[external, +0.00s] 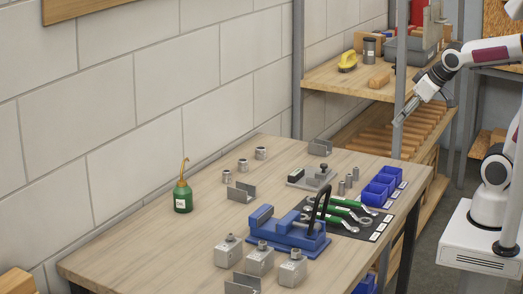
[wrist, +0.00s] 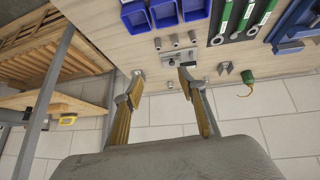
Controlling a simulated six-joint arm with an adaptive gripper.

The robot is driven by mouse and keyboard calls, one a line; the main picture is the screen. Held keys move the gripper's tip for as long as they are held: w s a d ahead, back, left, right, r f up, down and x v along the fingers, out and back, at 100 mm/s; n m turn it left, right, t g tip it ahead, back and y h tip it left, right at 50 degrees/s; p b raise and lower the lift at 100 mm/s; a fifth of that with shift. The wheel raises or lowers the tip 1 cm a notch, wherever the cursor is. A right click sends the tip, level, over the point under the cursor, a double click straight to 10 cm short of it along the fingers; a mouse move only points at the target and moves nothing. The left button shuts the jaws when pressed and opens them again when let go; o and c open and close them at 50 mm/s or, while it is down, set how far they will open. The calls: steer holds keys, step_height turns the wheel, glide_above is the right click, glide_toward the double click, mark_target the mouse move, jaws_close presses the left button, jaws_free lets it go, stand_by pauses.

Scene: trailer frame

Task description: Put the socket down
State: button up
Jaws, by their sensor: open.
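Several small metal cylinders that look like sockets stand on the wooden table. One group (external: 349,181) is beside the blue bins, and it also shows in the wrist view (wrist: 174,40). Another group (external: 243,165) stands toward the wall. I cannot tell which one is the task's socket. My gripper (external: 400,120) is raised beyond the table's right end, in front of the shelf and well apart from the cylinders. In the wrist view my gripper (wrist: 161,75) has its fingers spread, and no socket is held between them.
Blue bins (external: 380,190), green-handled wrenches (external: 345,213) on a dark mat, and a blue vise (external: 275,232) with a tall black handle occupy the table's right side. A green oil can (external: 183,195) stands toward the wall. A shelf post (external: 402,60) is close to my gripper. The table's middle has bare wood.

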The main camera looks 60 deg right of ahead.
steer(key=s+a+f+g+y, duration=0.1)
steer(key=s+a, duration=0.3)
steer(key=s, duration=0.7)
steer(key=shift+f+n+g, duration=0.3)
steer(key=shift+f, duration=0.6)
steer(key=shift+o, duration=0.3)
steer(key=o, duration=1.6)
steer(key=shift+o, duration=0.2)
steer(key=w+d+f+m+g, duration=0.15)
steer(key=w+d+m, duration=0.3)
steer(key=w, duration=0.65)
steer(key=w+d+f+m+g+h, duration=0.1)
steer(key=w+d+f+m, duration=0.2)
steer(key=w+d, duration=0.5)
steer(key=w+d+f+m+g, duration=0.1)
steer(key=w+d+f+m, duration=0.25)
steer(key=w, duration=0.95)
steer(key=w+d+r+m+t, duration=0.2)
steer(key=w+d+r+m, duration=0.1)
steer(key=w+m, duration=0.3)
steer(key=shift+w+r+m+h, duration=0.25)
steer(key=shift+r+m+h, duration=0.2)
steer(key=shift+m, duration=0.25)
